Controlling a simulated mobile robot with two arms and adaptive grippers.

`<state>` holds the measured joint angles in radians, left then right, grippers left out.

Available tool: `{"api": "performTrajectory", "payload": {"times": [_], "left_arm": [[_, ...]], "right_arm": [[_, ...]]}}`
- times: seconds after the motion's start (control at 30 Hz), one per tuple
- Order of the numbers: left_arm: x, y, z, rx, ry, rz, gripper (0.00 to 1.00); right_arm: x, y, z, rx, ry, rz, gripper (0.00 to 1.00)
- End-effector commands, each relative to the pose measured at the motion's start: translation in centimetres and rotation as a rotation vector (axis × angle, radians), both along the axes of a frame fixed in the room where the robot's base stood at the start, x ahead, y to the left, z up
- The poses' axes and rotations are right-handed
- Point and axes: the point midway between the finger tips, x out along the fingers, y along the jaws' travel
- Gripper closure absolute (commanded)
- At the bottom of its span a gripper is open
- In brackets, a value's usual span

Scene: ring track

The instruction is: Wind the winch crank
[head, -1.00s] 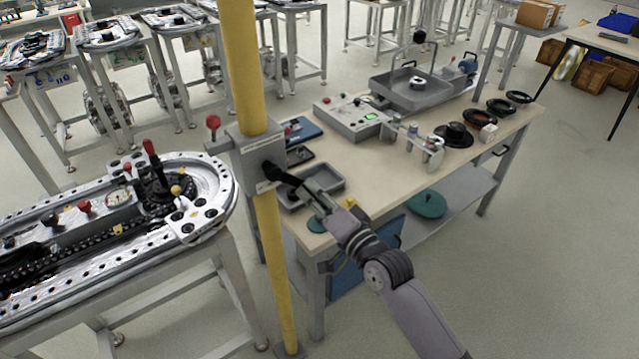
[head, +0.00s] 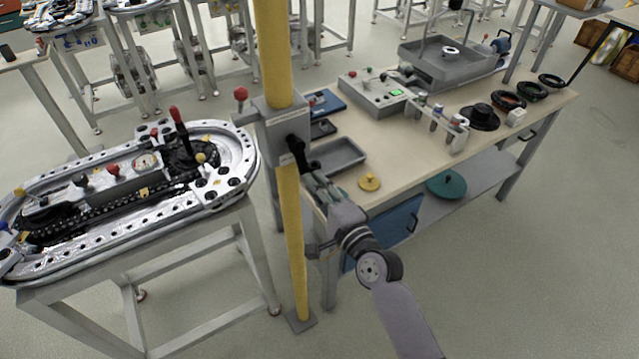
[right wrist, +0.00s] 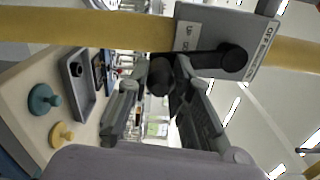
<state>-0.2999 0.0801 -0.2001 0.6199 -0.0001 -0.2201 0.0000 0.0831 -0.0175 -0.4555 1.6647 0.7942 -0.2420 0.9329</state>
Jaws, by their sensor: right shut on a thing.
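The winch is a grey box (head: 281,125) on a yellow post (head: 291,240). Its black crank (head: 298,152) points down and slightly right from the hub. In the right wrist view, the crank arm (right wrist: 205,61) runs left from its hub on the winch box (right wrist: 222,28). My right gripper (head: 310,180) is shut on the crank's handle, just below and right of the box. In the right wrist view, the handle's dark end (right wrist: 160,76) shows between my fingers; the rest of the grip is partly hidden. My left gripper is in no view.
A workbench (head: 425,160) stands right of the post, with a grey tray (head: 338,155), a yellow knobbed disc (head: 369,182) and a control box (head: 372,97). An oval track table (head: 215,198) stands close on the left. A red-knobbed lever (head: 241,96) juts from the winch's left side.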

Motion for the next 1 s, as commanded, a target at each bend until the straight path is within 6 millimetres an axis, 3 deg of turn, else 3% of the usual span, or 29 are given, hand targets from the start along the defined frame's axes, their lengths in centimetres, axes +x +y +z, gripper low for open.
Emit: {"api": "performTrajectory", "payload": {"times": [0.43,0.47,0.5,0.77,1.0], "left_arm": [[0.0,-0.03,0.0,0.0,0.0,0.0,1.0],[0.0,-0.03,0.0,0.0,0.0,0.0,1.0],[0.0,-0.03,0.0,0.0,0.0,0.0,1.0],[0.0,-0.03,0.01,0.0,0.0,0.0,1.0],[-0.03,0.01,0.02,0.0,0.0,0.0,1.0]], "right_arm": [[-0.29,0.28,-0.55,0.003,0.017,0.008,1.0],[-0.29,0.28,-0.55,0.003,0.017,0.008,0.79],[-0.28,0.29,-0.54,0.003,0.016,0.007,0.76],[-0.19,0.21,-0.29,0.004,0.011,0.005,0.59],[-0.11,0.12,-0.14,0.006,0.007,0.002,0.59]]}}
